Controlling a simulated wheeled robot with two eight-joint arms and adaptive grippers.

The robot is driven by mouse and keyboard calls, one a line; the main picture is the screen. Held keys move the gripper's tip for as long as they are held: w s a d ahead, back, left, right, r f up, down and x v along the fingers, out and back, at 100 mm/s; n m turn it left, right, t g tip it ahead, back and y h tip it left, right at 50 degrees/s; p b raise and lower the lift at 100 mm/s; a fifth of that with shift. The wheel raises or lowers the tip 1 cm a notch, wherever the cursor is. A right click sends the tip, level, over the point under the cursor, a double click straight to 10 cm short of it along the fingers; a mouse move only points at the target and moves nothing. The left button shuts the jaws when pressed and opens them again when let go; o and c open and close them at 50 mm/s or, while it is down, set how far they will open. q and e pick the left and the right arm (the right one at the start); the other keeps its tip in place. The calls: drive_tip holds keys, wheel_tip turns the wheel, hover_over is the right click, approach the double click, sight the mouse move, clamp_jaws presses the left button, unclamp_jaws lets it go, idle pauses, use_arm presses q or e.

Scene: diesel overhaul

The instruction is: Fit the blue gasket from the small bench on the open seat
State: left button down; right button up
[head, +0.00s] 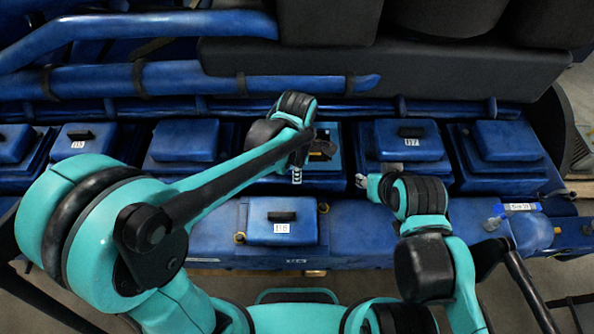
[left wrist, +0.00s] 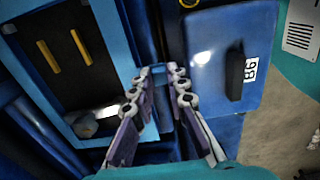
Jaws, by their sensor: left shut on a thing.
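The blue gasket is a light-blue rectangular frame (left wrist: 108,42) around the dark open seat (left wrist: 62,52) in the left wrist view. Two yellow strips show inside the opening. My left gripper (left wrist: 157,73) is shut on the frame's near edge. In the head view, my left gripper (head: 297,174) is at the open seat (head: 322,151), with part of the gasket (head: 336,150) showing lighter blue. My left arm hides much of both. I cannot tell whether the frame lies flat on the seat or just above it. My right gripper (head: 361,181) is right of the seat; its jaws are unclear.
A blue cover marked B6 (head: 282,228) lies on the front ledge, close beside my left gripper (left wrist: 215,62). Closed covers (head: 183,140) (head: 408,140) flank the open seat. Blue pipes (head: 190,78) run behind.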

use_arm(q)
drive_tip(key=shift+f+b, duration=0.8)
drive_tip(key=shift+f, duration=0.05)
idle(0.6)
drive_tip(key=c, duration=1.4)
unclamp_jaws()
drive_tip(key=shift+r, duration=0.1)
wheel_tip(320, 180, up, 12)
drive_tip(key=shift+f, duration=0.1)
